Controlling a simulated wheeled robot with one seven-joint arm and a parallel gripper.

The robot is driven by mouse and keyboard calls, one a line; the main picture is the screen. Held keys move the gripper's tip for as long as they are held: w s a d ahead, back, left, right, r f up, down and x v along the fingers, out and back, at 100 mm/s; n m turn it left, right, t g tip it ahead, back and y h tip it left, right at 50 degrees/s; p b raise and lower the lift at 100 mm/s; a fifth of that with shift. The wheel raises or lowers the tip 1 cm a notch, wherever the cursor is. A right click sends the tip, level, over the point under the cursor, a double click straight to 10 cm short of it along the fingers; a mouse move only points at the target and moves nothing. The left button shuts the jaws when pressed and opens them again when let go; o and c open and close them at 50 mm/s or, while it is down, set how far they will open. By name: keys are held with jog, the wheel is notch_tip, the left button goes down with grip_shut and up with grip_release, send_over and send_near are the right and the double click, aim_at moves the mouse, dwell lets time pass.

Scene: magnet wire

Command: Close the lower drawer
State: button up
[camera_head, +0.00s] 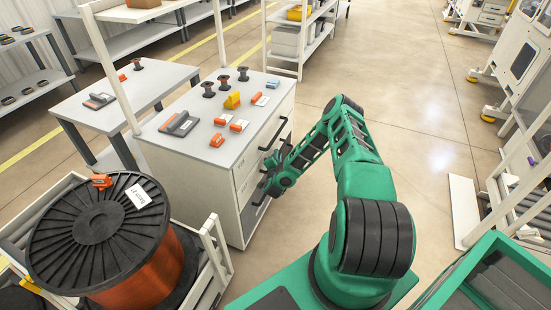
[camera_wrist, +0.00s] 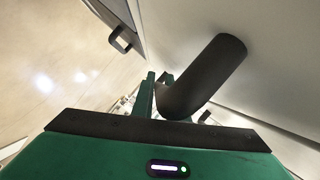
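The white drawer cabinet (camera_head: 190,165) stands left of my arm in the head view, its drawer fronts facing right. A dark bar handle (camera_head: 273,134) sits on its upper front. My gripper (camera_head: 264,190) is low against the drawer fronts and mostly hides the lower drawer (camera_head: 256,212), so I cannot tell how far that drawer stands out. In the wrist view, a thick black handle (camera_wrist: 208,72) crosses close in front of my gripper fingers (camera_wrist: 158,92), beside a pale panel (camera_wrist: 265,60). The fingers look close together and partly hidden; I see no clear grip on the handle.
Spools, orange parts and cards lie on the cabinet top (camera_head: 205,150). A large copper wire spool (camera_head: 95,235) stands at the lower left. Floor to the right of my arm is clear (camera_head: 430,150). Another dark handle (camera_wrist: 121,40) shows in the wrist view.

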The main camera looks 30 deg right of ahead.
jog(key=shift+o, duration=0.4)
jog(key=shift+w+a, duration=0.15)
jog(key=shift+a, duration=0.05)
jog(key=v, duration=1)
jog(key=shift+s, duration=0.4)
jog(key=shift+a, duration=0.15)
